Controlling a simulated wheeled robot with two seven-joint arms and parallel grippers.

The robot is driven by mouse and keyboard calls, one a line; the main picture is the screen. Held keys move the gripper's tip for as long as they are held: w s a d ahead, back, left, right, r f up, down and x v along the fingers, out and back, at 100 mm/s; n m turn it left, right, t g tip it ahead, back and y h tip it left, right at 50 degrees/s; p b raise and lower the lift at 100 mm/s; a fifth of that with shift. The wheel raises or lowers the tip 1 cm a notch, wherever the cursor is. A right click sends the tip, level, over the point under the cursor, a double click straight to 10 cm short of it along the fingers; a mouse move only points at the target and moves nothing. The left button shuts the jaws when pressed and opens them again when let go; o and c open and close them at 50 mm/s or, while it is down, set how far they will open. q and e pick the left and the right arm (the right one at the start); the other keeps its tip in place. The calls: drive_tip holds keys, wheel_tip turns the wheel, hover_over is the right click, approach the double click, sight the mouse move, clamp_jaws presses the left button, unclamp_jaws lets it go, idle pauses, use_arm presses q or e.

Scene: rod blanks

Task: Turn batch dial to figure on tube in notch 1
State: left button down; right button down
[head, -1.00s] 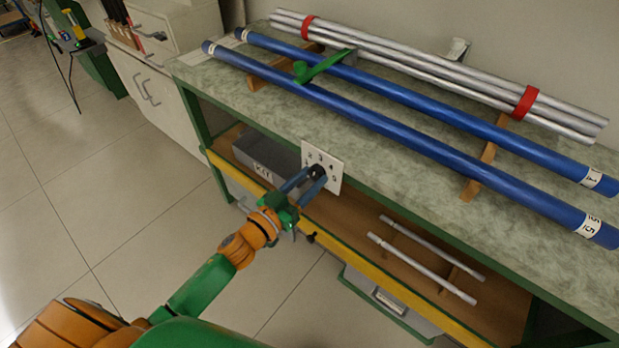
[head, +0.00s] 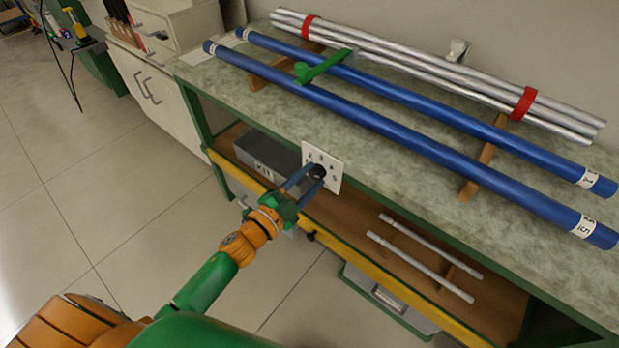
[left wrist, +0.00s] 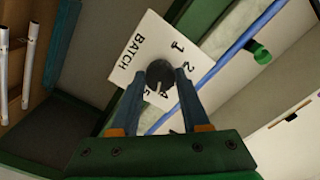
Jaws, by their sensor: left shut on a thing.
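The batch dial is a white plate (head: 334,178) on the bench front with a black knob (head: 318,171). My left gripper (head: 309,175) is shut on the knob. In the left wrist view the plate (left wrist: 130,62) reads BATCH, with 1, 2, 4 and 5 visible around the knob (left wrist: 160,74); a finger hides part of the scale. A pale mark shows near 4 and 5, but its exact setting is unclear. Notch numbers are not readable. My right gripper is not in view.
A green clamp (head: 322,66) lies across the blue tubes on wooden supports (head: 484,158). Silver rods with red bands (head: 523,103) lie behind. Below, the shelf (head: 350,226) holds a grey box (head: 272,153) and two thin pale rods (head: 420,266).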

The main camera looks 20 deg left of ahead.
use_arm(q)
drive_tip(key=m, duration=0.4)
drive_tip(key=shift+m, duration=0.7)
drive_tip(key=shift+c, duration=1.9)
unclamp_jaws()
drive_tip(key=shift+s, duration=0.1)
drive_tip(key=v, duration=0.7)
drive_tip(key=shift+b, duration=0.3)
drive_tip(key=shift+r, duration=0.1)
